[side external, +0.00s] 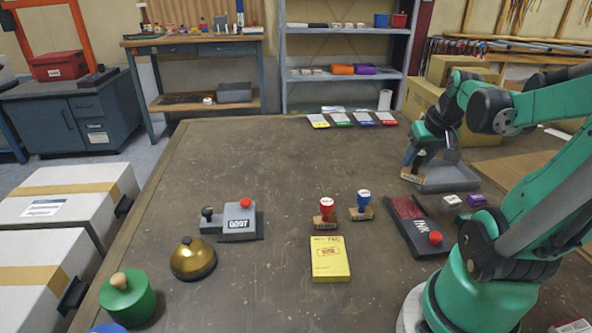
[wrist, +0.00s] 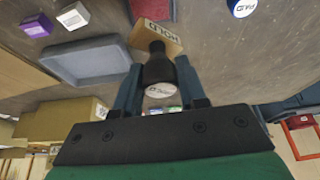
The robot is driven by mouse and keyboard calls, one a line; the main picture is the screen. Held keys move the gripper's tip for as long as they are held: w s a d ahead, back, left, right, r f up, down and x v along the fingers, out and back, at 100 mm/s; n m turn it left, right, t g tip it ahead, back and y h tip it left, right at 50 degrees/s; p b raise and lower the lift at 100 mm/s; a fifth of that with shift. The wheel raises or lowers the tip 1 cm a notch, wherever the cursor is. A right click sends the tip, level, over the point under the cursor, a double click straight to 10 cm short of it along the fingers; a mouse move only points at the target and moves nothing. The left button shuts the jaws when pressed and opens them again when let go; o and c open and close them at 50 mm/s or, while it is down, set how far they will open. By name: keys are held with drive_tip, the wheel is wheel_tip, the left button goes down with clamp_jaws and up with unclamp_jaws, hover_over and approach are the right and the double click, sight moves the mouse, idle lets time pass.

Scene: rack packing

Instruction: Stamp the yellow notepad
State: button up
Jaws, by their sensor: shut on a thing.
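The yellow notepad (side external: 330,268) lies flat near the table's front middle, with a red mark on its upper part. My gripper (side external: 416,158) is at the right of the table, well behind and right of the notepad. It is shut on a black-handled stamp (wrist: 158,70) with a wooden block marked HOLD, which also shows in the side view (side external: 412,177). The stamp is by the grey tray's left edge; I cannot tell whether it touches anything. The ink pad (side external: 405,207) lies open, its red surface partly showing in the wrist view (wrist: 150,8).
A red-handled stamp (side external: 326,203) and a blue-handled stamp (side external: 363,201) stand behind the notepad. The grey tray (side external: 455,182) and small white and purple blocks (side external: 476,200) are at right. A numbering machine (side external: 238,221), bell (side external: 193,260) and green pot (side external: 128,300) are left.

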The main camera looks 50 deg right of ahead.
sight(418, 182)
drive_tip(key=shift+s+d+f, duration=0.15)
drive_tip(key=shift+s+f, duration=0.2)
drive_tip(key=shift+f, duration=2.8)
drive_tip(key=shift+f, duration=0.55)
drive_tip(key=shift+r, duration=0.1)
drive_tip(key=shift+r, duration=3.4)
drive_tip(key=w+a+n+y, duration=0.2)
drive_tip(key=a+n+y, duration=0.1)
drive_tip(key=a+n, duration=0.7)
drive_tip(key=w+a+n+y, duration=0.3)
drive_tip(key=a+n, duration=0.5)
drive_tip(key=a, duration=0.5)
drive_tip(key=shift+d+f, duration=0.2)
drive_tip(key=shift+f, duration=2.65)
